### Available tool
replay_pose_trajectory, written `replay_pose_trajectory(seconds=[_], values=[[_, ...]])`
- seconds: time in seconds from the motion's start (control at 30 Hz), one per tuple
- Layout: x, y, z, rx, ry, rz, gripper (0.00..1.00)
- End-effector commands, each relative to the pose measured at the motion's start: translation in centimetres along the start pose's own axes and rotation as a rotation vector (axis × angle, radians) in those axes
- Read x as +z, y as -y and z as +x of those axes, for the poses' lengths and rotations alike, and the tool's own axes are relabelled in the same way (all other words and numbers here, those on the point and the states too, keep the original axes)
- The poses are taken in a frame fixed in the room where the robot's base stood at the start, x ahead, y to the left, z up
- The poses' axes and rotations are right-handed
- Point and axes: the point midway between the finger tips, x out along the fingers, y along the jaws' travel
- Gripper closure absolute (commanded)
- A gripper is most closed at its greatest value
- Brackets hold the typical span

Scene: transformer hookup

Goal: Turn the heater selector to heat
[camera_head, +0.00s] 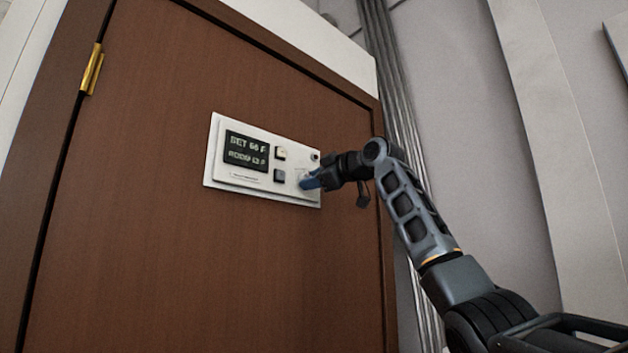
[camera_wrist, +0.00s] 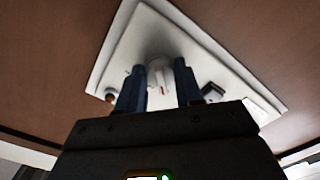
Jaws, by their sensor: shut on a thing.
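A white thermostat panel (camera_head: 217,160) is mounted on the brown wooden surface. Its dark display (camera_head: 247,150) reads SET 66 F over a blurred ROOM line. My gripper (camera_head: 308,183) reaches in from the right to the panel's lower right part. In the wrist view my gripper (camera_wrist: 160,70) has its two blue fingers on either side of a pale selector knob (camera_wrist: 159,79), shut on it. A small red mark shows near the knob. The knob's setting cannot be read, and my fingers hide it in the head view.
Two small buttons, a pale one (camera_head: 280,153) and a dark one (camera_head: 279,176), sit between display and gripper. A small round dark part (camera_head: 314,156) is just above my fingers. A brass hinge (camera_head: 92,69) is at upper left. Vertical metal pipes (camera_head: 388,70) run behind my arm.

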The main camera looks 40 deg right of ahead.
Motion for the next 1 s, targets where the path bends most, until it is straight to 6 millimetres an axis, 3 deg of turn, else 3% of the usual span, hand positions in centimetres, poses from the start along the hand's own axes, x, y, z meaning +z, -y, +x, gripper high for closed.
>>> replay_pose_trajectory(seconds=[0.37,1.0], values=[[0.02,0.14,0.04,-0.002,0.0,0.069,0.95],[-0.12,0.42,0.06,-0.003,0.0,0.563,0.95]])
